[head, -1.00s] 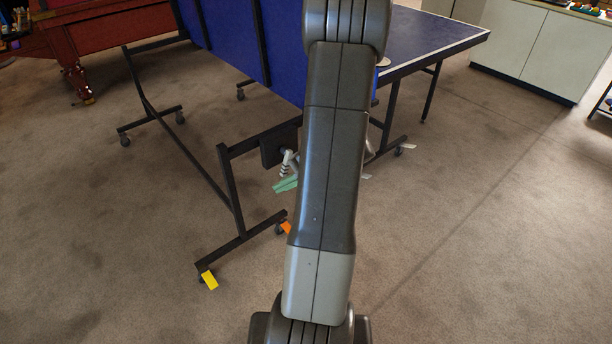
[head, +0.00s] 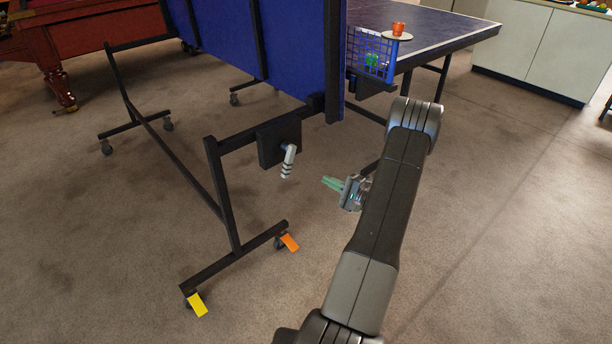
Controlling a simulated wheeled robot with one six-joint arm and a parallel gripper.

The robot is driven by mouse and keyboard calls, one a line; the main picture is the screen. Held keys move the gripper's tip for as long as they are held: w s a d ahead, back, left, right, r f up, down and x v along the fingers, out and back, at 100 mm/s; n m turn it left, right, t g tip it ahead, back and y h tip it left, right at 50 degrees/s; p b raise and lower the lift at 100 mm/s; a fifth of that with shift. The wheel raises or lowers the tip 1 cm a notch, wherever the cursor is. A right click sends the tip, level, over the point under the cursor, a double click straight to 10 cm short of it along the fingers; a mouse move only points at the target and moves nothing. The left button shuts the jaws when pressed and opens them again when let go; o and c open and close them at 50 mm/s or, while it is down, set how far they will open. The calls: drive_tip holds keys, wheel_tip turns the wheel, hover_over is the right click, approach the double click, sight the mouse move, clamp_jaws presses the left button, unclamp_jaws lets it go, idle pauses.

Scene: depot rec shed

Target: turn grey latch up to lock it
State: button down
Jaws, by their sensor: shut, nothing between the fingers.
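The grey latch (head: 288,161) is a short ribbed handle on a black plate (head: 270,143) fixed to the frame of the folding table tennis table. Its handle hangs down from its pivot, tilted slightly. My gripper (head: 329,183), with green fingers, is shut and empty. In the picture it is to the right of the latch and a little lower, with a gap of bare carpet showing between them. The latch is fully in view.
The blue upright table half (head: 290,50) stands above the latch. Orange (head: 289,243) and yellow (head: 198,304) tags mark the frame's feet. Carpet on the right is clear.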

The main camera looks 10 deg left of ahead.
sight(286, 160)
drive_tip(key=shift+w+d+f, duration=0.25)
drive_tip(key=shift+w+f, duration=0.1)
drive_tip(key=shift+w, duration=0.05)
drive_tip(key=shift+a, duration=0.15)
drive_tip(key=w+a+r+b, duration=0.1)
drive_tip(key=a+r+b, duration=0.1)
drive_tip(key=a, duration=0.9)
drive_tip(key=shift+b, duration=0.5)
